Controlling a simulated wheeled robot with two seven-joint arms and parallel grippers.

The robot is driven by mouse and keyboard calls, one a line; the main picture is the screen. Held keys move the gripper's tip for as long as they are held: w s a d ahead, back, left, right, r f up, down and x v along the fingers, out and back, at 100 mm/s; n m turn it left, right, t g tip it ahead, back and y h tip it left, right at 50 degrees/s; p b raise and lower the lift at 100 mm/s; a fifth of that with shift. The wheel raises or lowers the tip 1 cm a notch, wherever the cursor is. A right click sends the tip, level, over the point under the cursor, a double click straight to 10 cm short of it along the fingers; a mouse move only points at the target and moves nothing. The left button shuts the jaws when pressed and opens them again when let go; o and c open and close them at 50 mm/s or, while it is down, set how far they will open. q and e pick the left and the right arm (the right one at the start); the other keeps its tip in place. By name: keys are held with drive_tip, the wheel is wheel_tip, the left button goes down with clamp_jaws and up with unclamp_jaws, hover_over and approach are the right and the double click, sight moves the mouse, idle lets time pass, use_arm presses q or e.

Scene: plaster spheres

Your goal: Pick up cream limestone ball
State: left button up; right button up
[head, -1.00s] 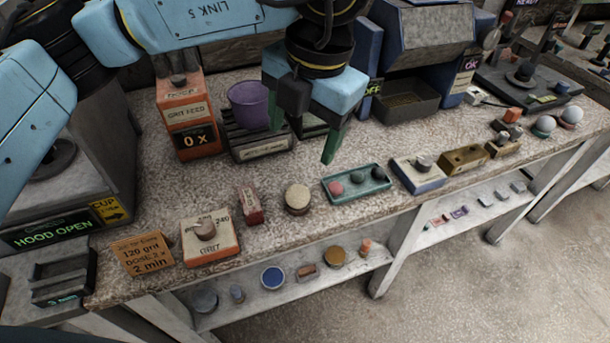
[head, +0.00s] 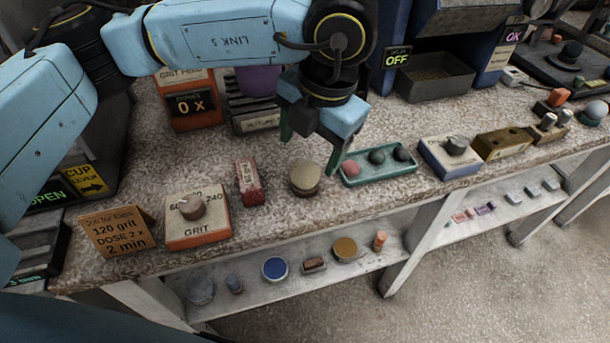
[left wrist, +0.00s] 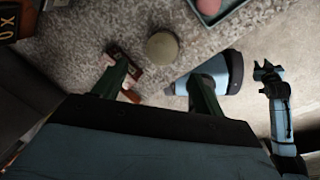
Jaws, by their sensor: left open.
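A round cream thing (head: 305,174), likely the limestone ball, sits on the speckled bench near its front edge. Its top is pale and its lower part is browner; I cannot tell whether that part is a stand. My left gripper (head: 311,145) is open and empty, just behind and above it, with its green fingers pointing down. In the left wrist view the cream thing (left wrist: 162,46) lies beyond and between the spread fingers (left wrist: 160,72), apart from both. A blue and dark jointed part at the right of that view may be my right arm; its jaws are unclear.
A green tray (head: 352,181) with pink, green and black balls is close on the right. A red block (head: 249,184) and the grit dial box (head: 197,230) are on the left. An orange grit feed box (head: 190,108) stands behind. A lower shelf runs below the front edge.

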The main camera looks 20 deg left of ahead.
sight(306, 166)
use_arm(q)
drive_tip(key=f, duration=0.2)
drive_tip(key=f+b, duration=0.1)
drive_tip(key=f, duration=0.1)
drive_tip(key=w+a+f, duration=0.1)
drive_tip(key=f, duration=0.1)
drive_tip(key=shift+f, duration=0.35)
use_arm(e)
drive_tip(key=r, duration=0.1)
drive_tip(key=w+r, duration=0.2)
drive_tip(key=shift+w+a, duration=0.2)
drive_tip(key=shift+a, duration=0.05)
use_arm(q)
drive_tip(key=shift+r, duration=0.1)
drive_tip(key=c, duration=1.1)
